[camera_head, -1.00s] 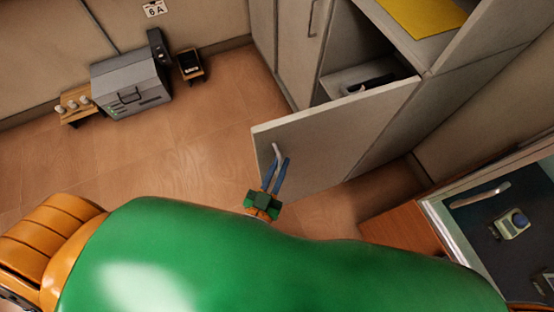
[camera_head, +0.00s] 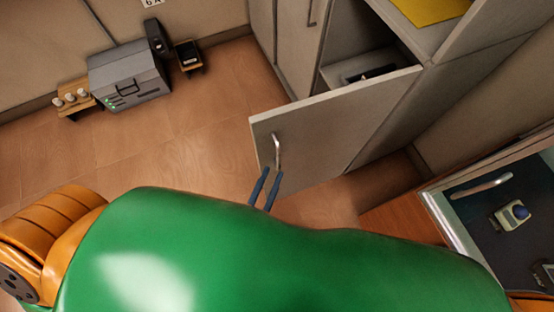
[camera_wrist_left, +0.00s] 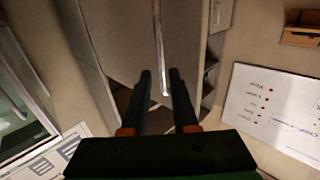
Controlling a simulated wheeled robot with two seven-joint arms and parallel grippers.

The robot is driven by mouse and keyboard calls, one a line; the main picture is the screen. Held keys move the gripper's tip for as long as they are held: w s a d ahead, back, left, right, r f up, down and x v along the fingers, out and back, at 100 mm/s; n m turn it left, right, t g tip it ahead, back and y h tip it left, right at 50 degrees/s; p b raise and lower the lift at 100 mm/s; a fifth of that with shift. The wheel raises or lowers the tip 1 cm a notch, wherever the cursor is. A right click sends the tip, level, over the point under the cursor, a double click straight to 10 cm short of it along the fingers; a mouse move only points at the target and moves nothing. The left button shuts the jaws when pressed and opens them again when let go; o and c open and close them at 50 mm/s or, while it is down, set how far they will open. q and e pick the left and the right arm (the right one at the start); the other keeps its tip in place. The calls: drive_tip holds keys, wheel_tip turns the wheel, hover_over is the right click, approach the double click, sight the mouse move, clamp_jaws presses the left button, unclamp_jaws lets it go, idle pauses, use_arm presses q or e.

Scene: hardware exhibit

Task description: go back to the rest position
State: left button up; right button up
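My left gripper (camera_head: 264,188) shows as two blue fingers just beyond my green arm in the head view. The fingers are apart with nothing between them, below the handle (camera_head: 277,152) of an open cabinet door (camera_head: 335,130). In the left wrist view the gripper (camera_wrist_left: 160,75) has its dark fingers spread, and the door handle (camera_wrist_left: 160,50) shows beyond and between them. They do not appear to hold it. My right gripper is not in view.
The cabinet (camera_head: 480,45) stands open, with a dark object (camera_head: 375,74) inside and a yellow sheet (camera_head: 425,8) on top. A glass-topped case (camera_head: 440,215) is at right. A grey machine (camera_head: 130,78) sits by the far wall.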

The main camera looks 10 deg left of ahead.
use_arm(q)
drive_tip(key=shift+s, duration=0.55)
